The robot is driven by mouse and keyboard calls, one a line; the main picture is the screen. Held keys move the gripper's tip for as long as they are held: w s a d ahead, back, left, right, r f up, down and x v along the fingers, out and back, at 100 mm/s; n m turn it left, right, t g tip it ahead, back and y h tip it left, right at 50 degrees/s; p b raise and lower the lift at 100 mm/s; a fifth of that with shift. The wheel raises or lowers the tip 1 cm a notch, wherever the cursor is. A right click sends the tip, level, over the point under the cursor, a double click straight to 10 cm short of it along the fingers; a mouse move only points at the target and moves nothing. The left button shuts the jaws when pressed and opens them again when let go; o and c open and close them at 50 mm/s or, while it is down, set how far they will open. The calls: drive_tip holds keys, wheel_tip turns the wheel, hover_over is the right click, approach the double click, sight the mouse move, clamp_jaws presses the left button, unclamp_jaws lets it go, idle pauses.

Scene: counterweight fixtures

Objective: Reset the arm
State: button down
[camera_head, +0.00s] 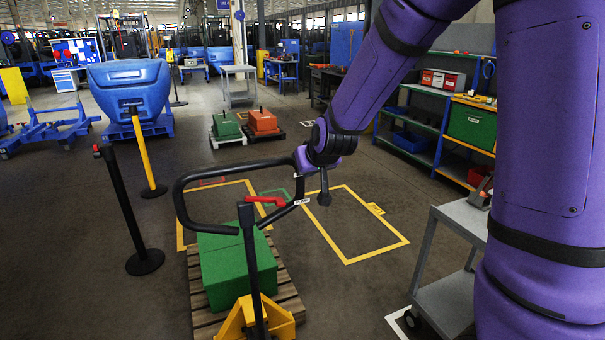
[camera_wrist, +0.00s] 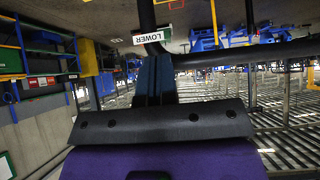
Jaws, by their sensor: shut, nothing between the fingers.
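My gripper (camera_wrist: 154,65) shows in the wrist view as dark fingers closed together, with nothing between them. Its tips are close to the black handle loop (camera_wrist: 220,58) by the white LOWER label (camera_wrist: 147,38); I cannot tell whether they touch it. In the head view my purple arm reaches down to the right side of the same handle loop (camera_head: 178,200), and the fingers are hard to make out. The handle belongs to a yellow pallet truck (camera_head: 240,318) and carries a red lever (camera_head: 265,200).
A green block (camera_head: 238,272) sits on a wooden pallet (camera_head: 290,300) below the handle. A grey cart (camera_head: 455,222) stands at right. Black (camera_head: 124,215) and yellow (camera_head: 143,150) posts stand at left. The yellow floor outline (camera_head: 347,262) is empty. Green and orange weights stand behind.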

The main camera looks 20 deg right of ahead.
drive_tip(key=s+r+g, duration=0.1)
drive_tip(key=s+r, duration=0.3)
drive_tip(key=s, duration=0.6)
drive_tip(key=s+d+r+g, duration=0.1)
drive_tip(key=s+r, duration=0.4)
drive_tip(key=s, duration=0.6)
drive_tip(key=s+d+r+g, duration=0.1)
drive_tip(key=s+r, duration=0.3)
drive_tip(key=s, duration=0.7)
drive_tip(key=shift+r+g, duration=0.15)
drive_tip(key=shift+g, duration=0.25)
